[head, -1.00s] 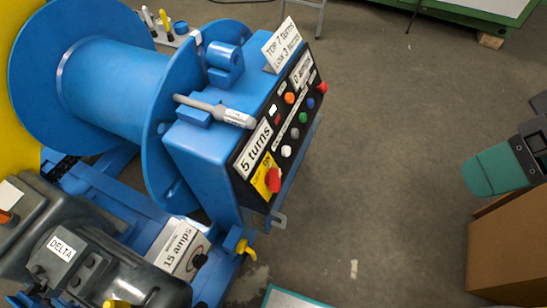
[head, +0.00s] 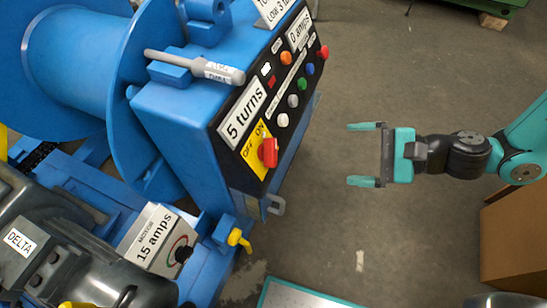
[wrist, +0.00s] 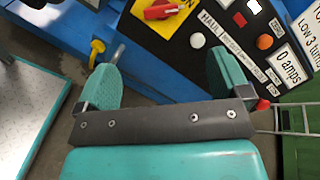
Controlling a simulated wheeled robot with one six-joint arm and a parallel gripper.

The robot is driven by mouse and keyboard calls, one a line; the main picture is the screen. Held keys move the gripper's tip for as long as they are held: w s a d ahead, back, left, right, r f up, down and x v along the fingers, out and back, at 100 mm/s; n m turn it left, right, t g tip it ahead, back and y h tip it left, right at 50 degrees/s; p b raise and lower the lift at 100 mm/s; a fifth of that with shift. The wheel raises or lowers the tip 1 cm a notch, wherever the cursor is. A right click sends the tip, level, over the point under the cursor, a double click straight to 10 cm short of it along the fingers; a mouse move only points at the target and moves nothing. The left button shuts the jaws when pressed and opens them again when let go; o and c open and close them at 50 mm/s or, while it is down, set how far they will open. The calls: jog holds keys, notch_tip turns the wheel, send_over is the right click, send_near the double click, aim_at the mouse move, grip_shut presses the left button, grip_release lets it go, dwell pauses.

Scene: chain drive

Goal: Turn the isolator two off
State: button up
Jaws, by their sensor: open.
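The only rotary isolator I see is a red knob (head: 268,152) on a yellow plate (head: 250,160) marked OFF and ON, low on the blue console's black panel. I cannot read a number two on it. The knob's bar stands roughly upright in the head view, nearer the ON side; its exact setting is hard to tell. It also shows at the top of the wrist view (wrist: 160,10), partly cut off. My gripper (head: 359,154) is open and empty, to the right of the knob and apart from it. Its teal fingers (wrist: 165,82) point toward the panel.
The panel (head: 284,105) also carries several coloured buttons. A grey lever (head: 200,66) lies across the console top. A yellow-handled valve (head: 238,238) sits below the panel, near a 15 amps motor box (head: 155,235). Floor between gripper and panel is clear. A cardboard box (head: 515,240) stands at right.

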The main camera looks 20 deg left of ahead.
send_near(274, 153)
jog(key=shift+m, duration=0.3)
jog(key=x, duration=1)
jog(key=c, duration=0.9)
jog(key=shift+c, duration=0.2)
